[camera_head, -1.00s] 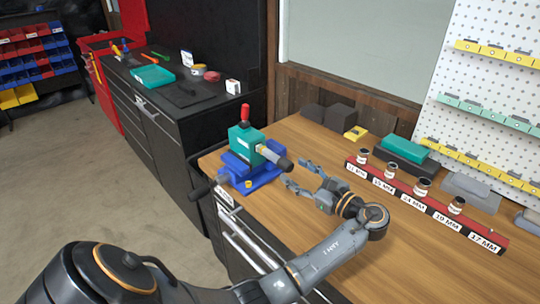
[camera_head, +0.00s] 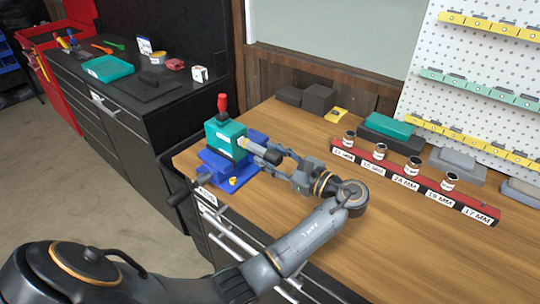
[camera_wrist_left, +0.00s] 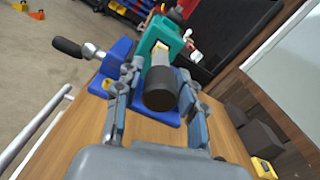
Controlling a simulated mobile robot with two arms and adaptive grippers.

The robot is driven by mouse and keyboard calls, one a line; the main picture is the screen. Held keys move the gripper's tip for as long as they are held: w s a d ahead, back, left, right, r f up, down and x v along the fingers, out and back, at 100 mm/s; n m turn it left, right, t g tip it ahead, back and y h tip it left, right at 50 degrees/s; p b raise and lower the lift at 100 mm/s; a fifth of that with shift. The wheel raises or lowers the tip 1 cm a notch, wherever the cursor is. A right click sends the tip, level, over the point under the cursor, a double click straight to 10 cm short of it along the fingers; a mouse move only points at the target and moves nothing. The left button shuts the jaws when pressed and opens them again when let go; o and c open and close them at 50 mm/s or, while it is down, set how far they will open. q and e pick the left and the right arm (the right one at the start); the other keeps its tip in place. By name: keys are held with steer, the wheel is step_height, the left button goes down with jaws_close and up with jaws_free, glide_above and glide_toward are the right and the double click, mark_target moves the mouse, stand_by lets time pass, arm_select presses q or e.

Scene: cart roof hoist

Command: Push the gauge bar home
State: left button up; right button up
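The gauge bar is a light metal bar with a thick black end (camera_head: 268,156), sticking out of a teal block (camera_head: 226,138) toward the lower right. The block has a red-topped handle and sits on a blue vise (camera_head: 225,170) at the bench's left corner. My left gripper (camera_head: 277,157) is at the bar's black end, its fingers spread to either side. In the left wrist view the black end (camera_wrist_left: 160,90) lies between the two fingers, which look open; contact is not clear. My right gripper is not in view.
A red rack (camera_head: 415,180) with several labelled sockets lies on the wooden bench to the right. Dark blocks (camera_head: 318,99) and a teal box (camera_head: 388,126) stand at the back. The wood between gripper and rack is clear.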

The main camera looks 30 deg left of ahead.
mark_target(258, 147)
arm_select(q)
jaws_close()
steer(key=shift+w+a+r+p, duration=0.15)
steer(key=shift+a+p, duration=0.95)
steer(key=shift+a, duration=0.9)
steer(key=shift+a+f, duration=0.15)
steer(key=shift+f, duration=0.05)
steer(key=o, duration=0.5)
jaws_free()
steer(key=shift+d, duration=0.2)
steer(key=d, duration=0.7)
steer(key=s+d, duration=0.1)
steer(key=d, duration=0.3)
steer(key=shift+d, duration=0.35)
